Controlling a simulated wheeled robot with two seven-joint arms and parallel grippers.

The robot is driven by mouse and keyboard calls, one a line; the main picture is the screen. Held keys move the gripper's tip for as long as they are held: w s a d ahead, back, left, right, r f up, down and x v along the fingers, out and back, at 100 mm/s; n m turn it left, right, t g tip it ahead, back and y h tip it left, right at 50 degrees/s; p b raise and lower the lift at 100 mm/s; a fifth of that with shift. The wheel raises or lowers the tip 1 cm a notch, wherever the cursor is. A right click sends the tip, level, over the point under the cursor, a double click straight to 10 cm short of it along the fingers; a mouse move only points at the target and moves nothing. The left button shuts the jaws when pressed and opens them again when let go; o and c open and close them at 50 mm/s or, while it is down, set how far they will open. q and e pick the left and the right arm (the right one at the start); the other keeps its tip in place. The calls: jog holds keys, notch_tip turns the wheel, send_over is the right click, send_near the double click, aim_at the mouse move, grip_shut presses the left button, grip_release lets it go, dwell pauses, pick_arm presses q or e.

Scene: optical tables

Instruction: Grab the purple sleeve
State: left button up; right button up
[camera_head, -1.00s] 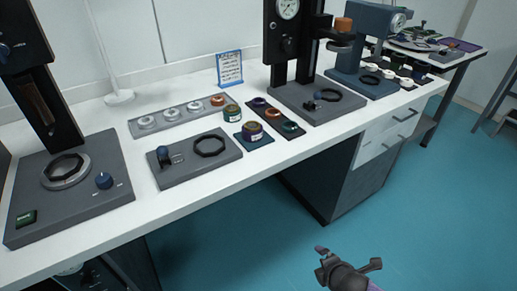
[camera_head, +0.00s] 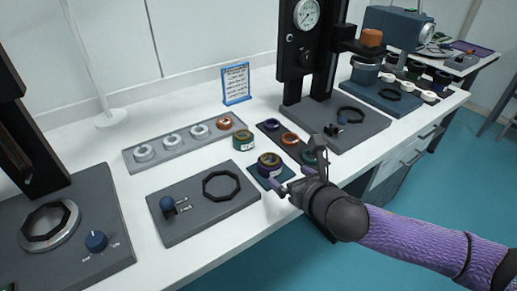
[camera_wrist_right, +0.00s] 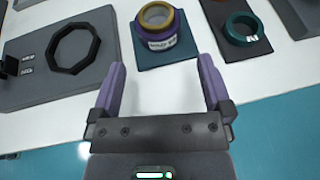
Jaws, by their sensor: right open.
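A purple sleeve with a label and a yellow-brown ring on top (camera_head: 269,165) stands on a dark blue square mat (camera_head: 258,179) near the table's front edge. It also shows in the right wrist view (camera_wrist_right: 160,38), at the top, ahead of and between my fingers. My right gripper (camera_head: 295,178) is open and empty, just right of and in front of the sleeve, apart from it. The fingers also show in the right wrist view (camera_wrist_right: 162,70), spread over the white tabletop edge. A smaller purple ring (camera_head: 271,125) lies on a dark strip behind. My left gripper is not in view.
The dark strip also holds an orange ring (camera_head: 290,139) and a teal ring (camera_wrist_right: 243,28), close to my right gripper. A grey plate with a black octagonal ring (camera_head: 222,186) lies left. A green-and-tan pot (camera_head: 243,140) stands behind. A black press (camera_head: 331,115) stands behind right.

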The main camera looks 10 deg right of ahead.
aim_at(274, 165)
jog(key=b+x, duration=0.5)
jog(key=x, duration=0.4)
jog(key=shift+a, duration=0.15)
jog(key=shift+w+f, duration=0.1)
jog(key=shift+w, duration=0.3)
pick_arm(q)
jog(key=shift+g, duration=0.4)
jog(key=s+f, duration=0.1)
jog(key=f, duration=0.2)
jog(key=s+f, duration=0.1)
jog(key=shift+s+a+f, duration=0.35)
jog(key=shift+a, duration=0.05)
pick_arm(e)
jog(key=shift+c, duration=0.4)
jog(key=c, duration=1.1)
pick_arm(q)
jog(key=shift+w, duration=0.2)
pick_arm(e)
jog(key=shift+r, duration=0.25)
